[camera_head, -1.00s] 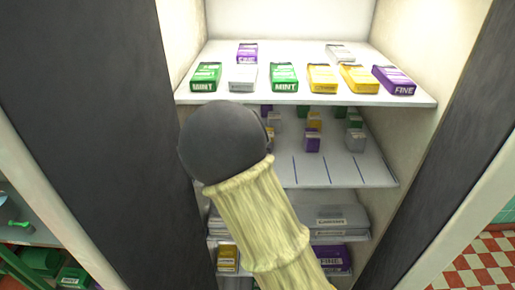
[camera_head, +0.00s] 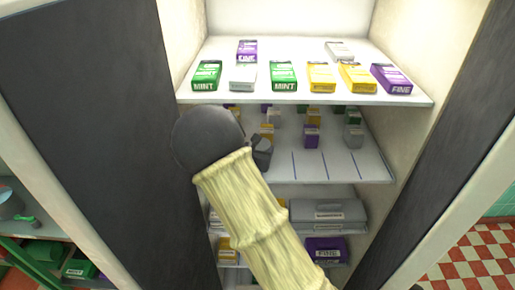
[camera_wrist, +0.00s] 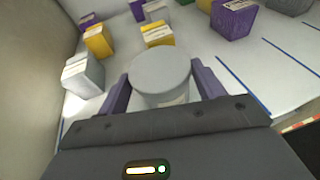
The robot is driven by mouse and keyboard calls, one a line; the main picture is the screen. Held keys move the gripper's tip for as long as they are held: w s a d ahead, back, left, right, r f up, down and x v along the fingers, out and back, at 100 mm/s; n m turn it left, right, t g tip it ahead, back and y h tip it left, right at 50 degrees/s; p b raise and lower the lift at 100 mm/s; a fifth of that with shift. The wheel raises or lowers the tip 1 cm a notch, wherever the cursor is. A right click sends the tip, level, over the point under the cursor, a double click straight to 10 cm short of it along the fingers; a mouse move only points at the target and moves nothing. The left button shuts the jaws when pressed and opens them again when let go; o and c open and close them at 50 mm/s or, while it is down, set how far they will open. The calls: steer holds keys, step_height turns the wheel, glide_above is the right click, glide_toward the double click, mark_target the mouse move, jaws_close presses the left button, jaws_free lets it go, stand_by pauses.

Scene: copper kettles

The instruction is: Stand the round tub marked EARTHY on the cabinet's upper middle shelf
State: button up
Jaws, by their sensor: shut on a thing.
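My gripper (camera_wrist: 163,84) is shut on a round tub with a flat pale grey lid (camera_wrist: 160,70). The tub looks upright between the two purple fingers, over the left part of a shelf; I cannot tell if its base touches the shelf. Its marking is not readable. The head view shows the cabinet shelf (camera_head: 342,168), second from the top in view, with blue dividing lines.
Several small boxes stand near the tub, including a silver box (camera_wrist: 83,75), a yellow box (camera_wrist: 157,34) and a purple box (camera_wrist: 233,18). The shelf front to the right is bare. The shelf above (camera_head: 300,96) bears several packets.

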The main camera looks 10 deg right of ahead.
steer(key=shift+f, duration=0.15)
steer(key=o, duration=1)
steer(key=shift+o, duration=0.2)
steer(key=shift+r, duration=0.2)
steer(key=shift+s+a+b, duration=0.35)
steer(key=shift+s+b, duration=0.05)
steer(key=b+v, duration=0.3)
steer(key=v, duration=0.8)
steer(key=shift+d+r+b, duration=0.2)
steer(key=shift+b, duration=0.2)
